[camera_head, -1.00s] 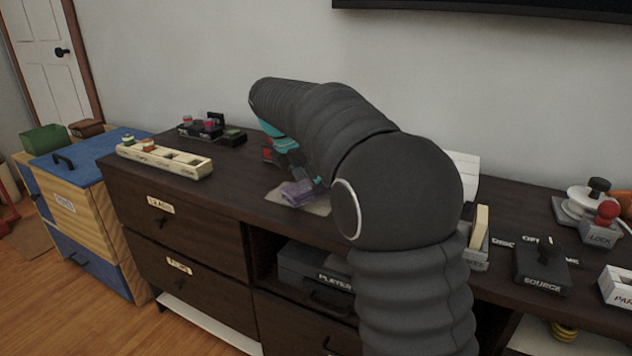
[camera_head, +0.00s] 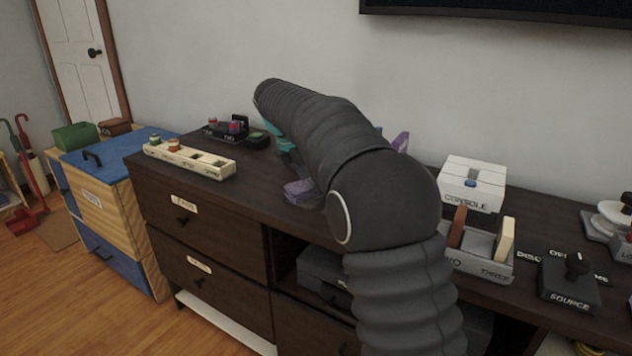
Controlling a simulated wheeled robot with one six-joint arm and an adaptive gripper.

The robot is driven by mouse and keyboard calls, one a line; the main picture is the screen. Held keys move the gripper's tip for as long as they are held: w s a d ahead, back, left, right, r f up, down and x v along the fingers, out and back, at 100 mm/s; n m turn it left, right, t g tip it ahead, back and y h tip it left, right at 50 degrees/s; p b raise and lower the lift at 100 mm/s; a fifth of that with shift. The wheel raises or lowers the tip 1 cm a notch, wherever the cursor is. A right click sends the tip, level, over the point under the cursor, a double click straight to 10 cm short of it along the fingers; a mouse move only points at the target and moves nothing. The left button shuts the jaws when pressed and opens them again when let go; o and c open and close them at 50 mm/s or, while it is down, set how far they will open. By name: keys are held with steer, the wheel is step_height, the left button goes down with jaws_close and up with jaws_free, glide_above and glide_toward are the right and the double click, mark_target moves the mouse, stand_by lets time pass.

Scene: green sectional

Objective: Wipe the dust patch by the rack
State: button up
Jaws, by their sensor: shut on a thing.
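A purple cloth (camera_head: 302,191) lies bunched on the dark wooden cabinet top (camera_head: 262,182), near its front edge. My gripper (camera_head: 293,172), a teal part of which shows past my dark arm, is shut on the cloth from above. The arm hides most of the gripper. No dust patch shows on the bare wood in view; the surface behind and right of the cloth is hidden by my arm. A grey slotted rack (camera_head: 480,262) holding a brown and a cream upright piece stands right of my arm.
A cream slotted block (camera_head: 190,160) and a black tray of small items (camera_head: 230,130) stand left. Behind my arm is a purple item (camera_head: 401,142). A white console box (camera_head: 472,183) and a black source box (camera_head: 570,280) stand right. Bare wood lies left of the cloth.

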steer(key=shift+w+a, duration=0.5)
steer(key=shift+a, duration=0.15)
steer(key=shift+w+a, duration=0.45)
steer(key=shift+a, duration=0.2)
